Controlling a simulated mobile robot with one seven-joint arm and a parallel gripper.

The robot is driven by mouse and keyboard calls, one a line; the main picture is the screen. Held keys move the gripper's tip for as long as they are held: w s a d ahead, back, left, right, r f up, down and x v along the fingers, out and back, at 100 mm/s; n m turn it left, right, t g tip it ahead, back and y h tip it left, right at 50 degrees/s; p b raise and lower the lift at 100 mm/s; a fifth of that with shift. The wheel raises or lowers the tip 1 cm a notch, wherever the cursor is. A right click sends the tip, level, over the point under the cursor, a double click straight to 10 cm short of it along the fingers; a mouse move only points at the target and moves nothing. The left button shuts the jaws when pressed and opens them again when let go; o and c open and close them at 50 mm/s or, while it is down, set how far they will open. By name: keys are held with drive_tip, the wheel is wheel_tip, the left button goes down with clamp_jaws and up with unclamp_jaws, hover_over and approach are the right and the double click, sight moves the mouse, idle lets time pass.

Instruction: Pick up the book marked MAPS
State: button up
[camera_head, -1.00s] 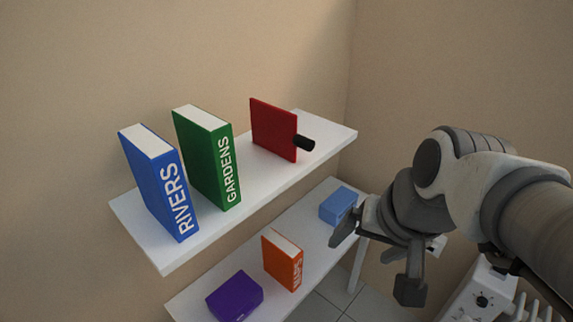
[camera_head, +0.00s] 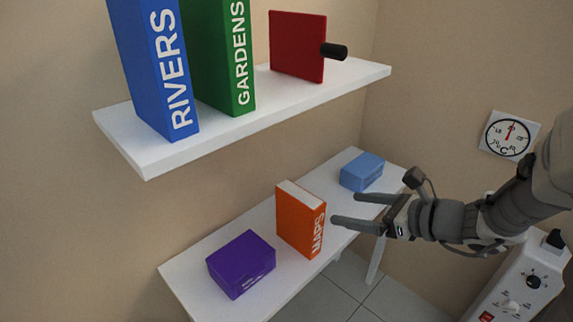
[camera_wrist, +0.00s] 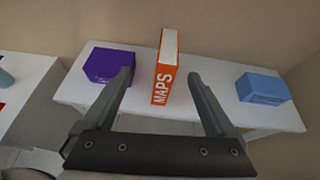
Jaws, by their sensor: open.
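The orange book marked MAPS (camera_head: 301,220) stands upright on the lower white shelf, its spine facing out. In the wrist view the book (camera_wrist: 166,72) stands ahead, between the lines of my two fingers. My gripper (camera_head: 345,210) is open and empty, just right of the book and in front of its spine. In the wrist view its fingers (camera_wrist: 163,88) are spread wide on either side of the spine. I see no contact between the fingers and the book.
A purple box (camera_head: 241,264) lies left of the book and a blue box (camera_head: 362,172) lies right, both with gaps. The upper shelf (camera_head: 300,101) overhangs behind, holding the RIVERS book (camera_head: 160,75), GARDENS book (camera_head: 238,60) and a red panel with black knob (camera_head: 298,47). A dial (camera_head: 508,135) hangs right.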

sight(307, 199)
drive_tip(key=shift+m+t, duration=0.5)
drive_tip(key=b+x, duration=0.1)
drive_tip(key=x, duration=0.3)
drive_tip(key=b+x, duration=0.1)
drive_tip(key=x, duration=0.3)
drive_tip(key=b+x, duration=0.2)
drive_tip(key=x, duration=0.2)
drive_tip(key=shift+w+d+f, duration=0.15)
drive_tip(key=shift+w+f, duration=0.2)
drive_tip(key=shift+f, duration=0.05)
drive_tip(key=b+x, duration=0.1)
drive_tip(key=x, duration=0.1)
drive_tip(key=b+x, duration=0.1)
drive_tip(key=x, duration=0.2)
drive_tip(key=shift+w+d+f, duration=0.15)
drive_tip(key=shift+w+f, duration=0.05)
drive_tip(key=shift+f, duration=0.1)
clamp_jaws()
